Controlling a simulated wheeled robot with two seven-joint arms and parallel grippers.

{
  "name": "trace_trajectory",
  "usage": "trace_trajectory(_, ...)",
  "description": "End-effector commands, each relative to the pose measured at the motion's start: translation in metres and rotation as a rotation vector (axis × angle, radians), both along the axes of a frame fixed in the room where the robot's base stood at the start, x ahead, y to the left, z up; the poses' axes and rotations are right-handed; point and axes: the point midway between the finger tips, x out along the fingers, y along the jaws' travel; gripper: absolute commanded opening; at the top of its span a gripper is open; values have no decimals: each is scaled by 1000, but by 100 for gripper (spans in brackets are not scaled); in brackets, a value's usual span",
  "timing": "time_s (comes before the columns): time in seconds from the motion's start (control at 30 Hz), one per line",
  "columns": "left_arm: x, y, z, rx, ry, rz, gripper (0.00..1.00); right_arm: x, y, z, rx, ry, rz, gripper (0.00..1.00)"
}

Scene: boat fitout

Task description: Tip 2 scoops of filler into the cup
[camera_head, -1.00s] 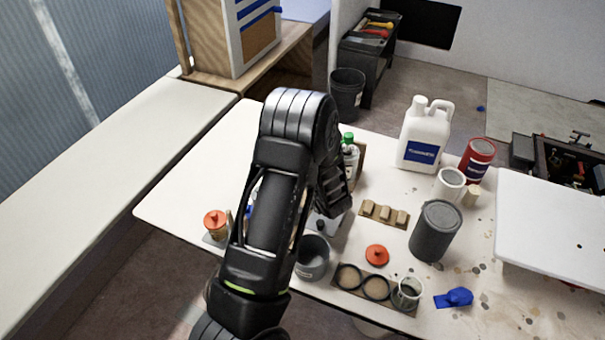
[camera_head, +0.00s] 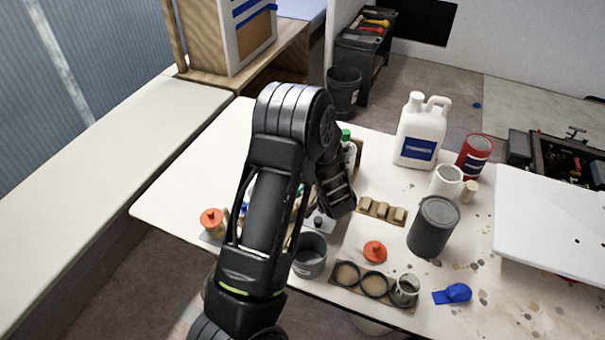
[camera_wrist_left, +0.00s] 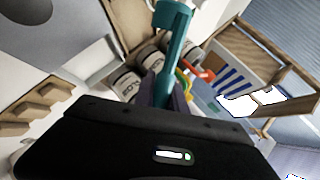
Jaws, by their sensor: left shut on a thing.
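A teal scoop (camera_wrist_left: 172,45) stands out from my left gripper (camera_wrist_left: 165,98) in the left wrist view, and the fingers are shut on its handle. Its bowl's contents cannot be made out. In the head view my left arm hides most of the gripper and the scoop; the wrist points down over the table, behind the open grey pot (camera_head: 309,262). A small pale cup (camera_head: 405,291) stands at the right end of a holder (camera_head: 372,290) with dark rings. Which container holds the filler I cannot tell. My right gripper is out of view.
A dark grey can (camera_head: 432,230), a white cup (camera_head: 446,182), a white jug (camera_head: 420,135) and a red can (camera_head: 474,157) stand at the right.

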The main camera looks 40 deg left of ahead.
Motion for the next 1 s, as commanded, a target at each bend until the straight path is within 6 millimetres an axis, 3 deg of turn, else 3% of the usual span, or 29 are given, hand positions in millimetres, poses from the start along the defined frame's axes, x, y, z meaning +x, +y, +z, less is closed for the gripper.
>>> trace_trajectory(0.27,45,-133,11,-20,-5,-455,0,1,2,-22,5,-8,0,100)
trace_trajectory(0.4,49,-205,21,-11,-8,-690,0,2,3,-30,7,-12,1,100)
trace_trajectory(0.5,46,-242,27,0,-11,-815,0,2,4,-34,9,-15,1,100)
trace_trajectory(0.6,43,-265,31,9,-12,-893,0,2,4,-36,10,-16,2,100)
trace_trajectory(0.7,41,-275,33,14,-12,-926,0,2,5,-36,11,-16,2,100)
trace_trajectory(0.93,41,-276,34,15,-13,-931,0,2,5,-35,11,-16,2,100)
trace_trajectory(1.0,41,-276,34,15,-12,-930,0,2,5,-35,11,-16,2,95)
